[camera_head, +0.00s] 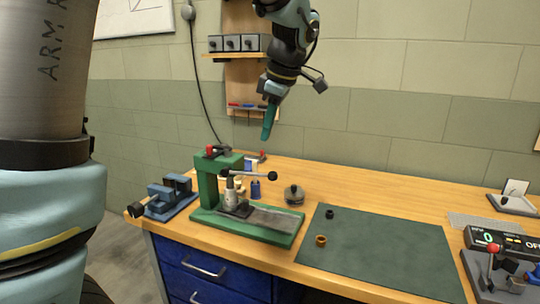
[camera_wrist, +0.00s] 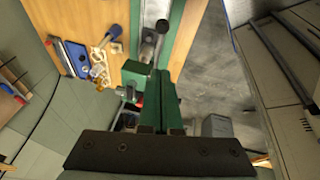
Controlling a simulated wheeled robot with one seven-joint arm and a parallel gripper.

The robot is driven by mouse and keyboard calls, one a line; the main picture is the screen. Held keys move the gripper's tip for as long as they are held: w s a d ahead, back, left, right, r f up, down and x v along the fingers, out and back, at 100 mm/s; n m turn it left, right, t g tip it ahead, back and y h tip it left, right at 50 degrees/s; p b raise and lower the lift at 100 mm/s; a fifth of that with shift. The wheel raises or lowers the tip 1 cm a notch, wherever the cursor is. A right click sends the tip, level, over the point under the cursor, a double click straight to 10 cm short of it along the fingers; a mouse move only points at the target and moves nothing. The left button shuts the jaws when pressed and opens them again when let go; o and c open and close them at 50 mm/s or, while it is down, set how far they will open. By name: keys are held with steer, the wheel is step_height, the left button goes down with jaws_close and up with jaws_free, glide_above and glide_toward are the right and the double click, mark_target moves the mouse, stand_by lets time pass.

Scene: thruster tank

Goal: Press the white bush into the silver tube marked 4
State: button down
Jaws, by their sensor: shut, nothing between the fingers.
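My gripper (camera_head: 269,122) hangs in the air above the back of the bench, its green fingers shut and empty. Its fingers also show in the wrist view (camera_wrist: 160,105). The green press (camera_head: 208,185) stands on the bench below and left of it, with a black-knobbed lever. A silver cylindrical part (camera_head: 231,196) stands upright on the dark plate under the press head. It may be the silver tube, but no number is readable. I cannot make out the white bush for certain. Small pale parts (camera_wrist: 99,62) lie beside the press in the wrist view, too small to identify.
A green mat (camera_head: 385,255) holds a black ring (camera_head: 329,213) and a copper-coloured ring (camera_head: 320,240). A round grey pot (camera_head: 294,195) and a blue cylinder (camera_head: 255,189) stand near the press. A blue vise (camera_head: 170,196) is at the left end. The mat is otherwise clear.

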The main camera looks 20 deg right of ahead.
steer(key=p, duration=0.2)
glide_above(271, 172)
steer(key=a, duration=0.2)
step_height(271, 172, down, 5)
steer(key=f, duration=0.1)
steer(key=d+f+p, duration=0.1)
steer(key=f, duration=0.1)
steer(key=shift+d, duration=0.15)
steer(key=shift+d+f, duration=0.2)
steer(key=shift+f, duration=0.1)
steer(key=b, duration=0.1)
steer(key=f+b, duration=0.1)
steer(key=b, duration=0.1)
steer(key=shift+s+d+f, duration=0.25)
steer(key=shift+s+f, duration=0.05)
steer(key=shift+f, duration=0.05)
steer(key=shift+r, duration=0.1)
